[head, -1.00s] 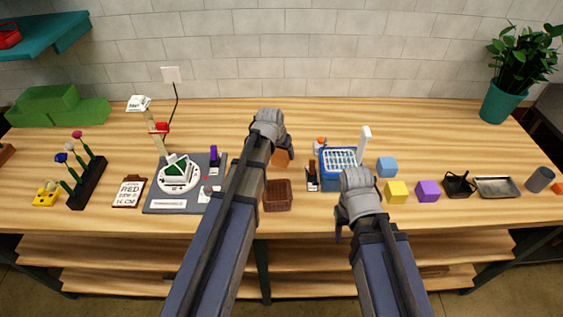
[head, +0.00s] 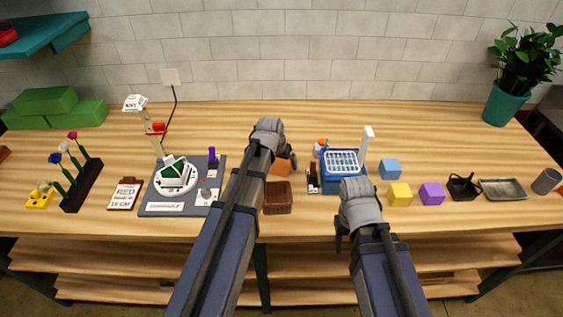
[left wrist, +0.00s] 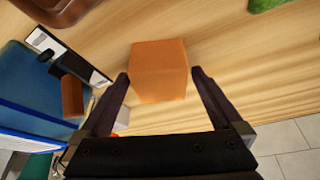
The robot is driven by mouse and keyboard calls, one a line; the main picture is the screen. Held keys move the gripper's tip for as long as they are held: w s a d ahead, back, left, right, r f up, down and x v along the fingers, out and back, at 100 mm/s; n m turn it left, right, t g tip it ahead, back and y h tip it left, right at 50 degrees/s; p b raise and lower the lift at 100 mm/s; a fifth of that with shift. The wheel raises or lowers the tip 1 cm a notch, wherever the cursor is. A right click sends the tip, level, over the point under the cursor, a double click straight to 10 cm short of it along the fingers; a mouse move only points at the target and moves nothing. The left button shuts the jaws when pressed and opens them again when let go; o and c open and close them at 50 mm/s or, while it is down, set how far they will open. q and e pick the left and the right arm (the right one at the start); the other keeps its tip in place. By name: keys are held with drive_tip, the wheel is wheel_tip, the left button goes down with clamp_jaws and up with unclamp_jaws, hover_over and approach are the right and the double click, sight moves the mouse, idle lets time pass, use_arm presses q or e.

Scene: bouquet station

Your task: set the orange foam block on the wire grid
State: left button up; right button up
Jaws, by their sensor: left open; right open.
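The orange foam block (head: 281,167) sits on the table behind the brown basket, partly hidden by my left gripper (head: 287,156). In the left wrist view the orange block (left wrist: 158,68) lies between the two spread fingertips of my left gripper (left wrist: 160,76), with gaps showing at the fingers. The white wire grid (head: 341,167) lies on top of a blue box (head: 345,182), to the right of the block. My right gripper (head: 342,236) is open and empty at the table's front edge, in front of the blue box; its fingers are mostly hidden by its wrist.
The brown basket (head: 278,199) stands just in front of the block. A small dark stand (head: 313,178) and a white upright post (head: 366,146) flank the grid. Blue (head: 390,168), yellow (head: 400,194) and purple (head: 432,193) cubes lie to the right. The table behind is clear.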

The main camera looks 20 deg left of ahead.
use_arm(q)
drive_tip(key=shift+r, duration=0.1)
drive_tip(key=d+p+v, duration=0.1)
drive_tip(key=p+v, duration=1.1)
drive_tip(key=s+d+m+g+y, duration=0.1)
drive_tip(key=s+d+g, duration=0.1)
drive_tip(key=s+d, duration=0.4)
drive_tip(key=s+d+f+m+g+y, duration=0.1)
drive_tip(key=s+d+g, duration=0.1)
drive_tip(key=s+d, duration=0.5)
drive_tip(key=s, duration=0.6)
drive_tip(key=shift+s+f+m+g+b, duration=0.2)
drive_tip(key=shift+s+m+g+b, duration=0.1)
drive_tip(key=shift+s+g, duration=0.1)
drive_tip(key=shift+w, duration=0.1)
